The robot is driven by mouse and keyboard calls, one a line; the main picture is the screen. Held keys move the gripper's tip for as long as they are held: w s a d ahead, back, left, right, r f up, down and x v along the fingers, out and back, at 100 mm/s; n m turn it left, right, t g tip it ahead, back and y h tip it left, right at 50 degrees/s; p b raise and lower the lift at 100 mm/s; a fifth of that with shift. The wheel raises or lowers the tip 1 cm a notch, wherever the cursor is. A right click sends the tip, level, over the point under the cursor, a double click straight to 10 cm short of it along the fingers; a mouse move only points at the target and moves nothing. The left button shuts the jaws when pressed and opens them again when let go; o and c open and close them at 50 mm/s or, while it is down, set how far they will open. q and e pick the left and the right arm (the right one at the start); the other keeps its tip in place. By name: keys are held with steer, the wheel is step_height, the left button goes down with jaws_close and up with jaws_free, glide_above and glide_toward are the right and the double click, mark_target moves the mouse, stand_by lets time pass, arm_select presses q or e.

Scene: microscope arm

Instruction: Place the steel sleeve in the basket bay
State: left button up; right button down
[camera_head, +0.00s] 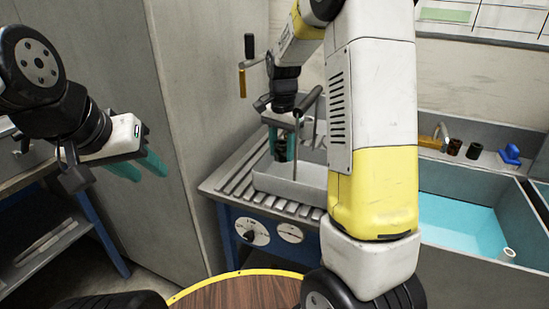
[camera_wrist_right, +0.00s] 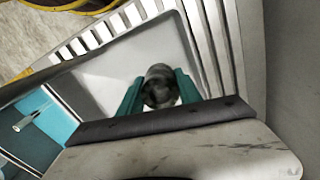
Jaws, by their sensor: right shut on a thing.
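The steel sleeve (camera_wrist_right: 159,88) is a dark grey, rounded piece between the green fingers of my right gripper (camera_wrist_right: 159,92) in the wrist view. The right gripper is shut on it. In the head view this gripper (camera_head: 281,146) hangs over a pale, shallow-walled tray (camera_head: 287,188), which I take for the basket bay. The tray's smooth floor (camera_wrist_right: 105,75) shows below the sleeve in the wrist view. I cannot tell the sleeve's height above it. My left gripper (camera_head: 138,167) is empty at the left, its green fingers apart.
The tray sits on a slatted grey top (camera_head: 235,186) over a blue front with dials. A teal-floored basin (camera_head: 455,225) holding a small white cylinder (camera_head: 507,254) lies to the right. Dark fittings and a blue piece (camera_head: 510,154) stand on its back ledge. My right arm hides part of the tray.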

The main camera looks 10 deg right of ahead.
mark_target(284, 175)
steer(key=shift+w+d+f, duration=0.5)
steer(key=shift+w+f, duration=0.1)
steer(key=shift+w, duration=0.15)
steer(key=shift+f, duration=2.9)
steer(key=c, duration=0.8)
jaws_free()
steer(key=shift+f, duration=0.15)
step_height(284, 175, up, 8)
steer(key=shift+f, duration=0.1)
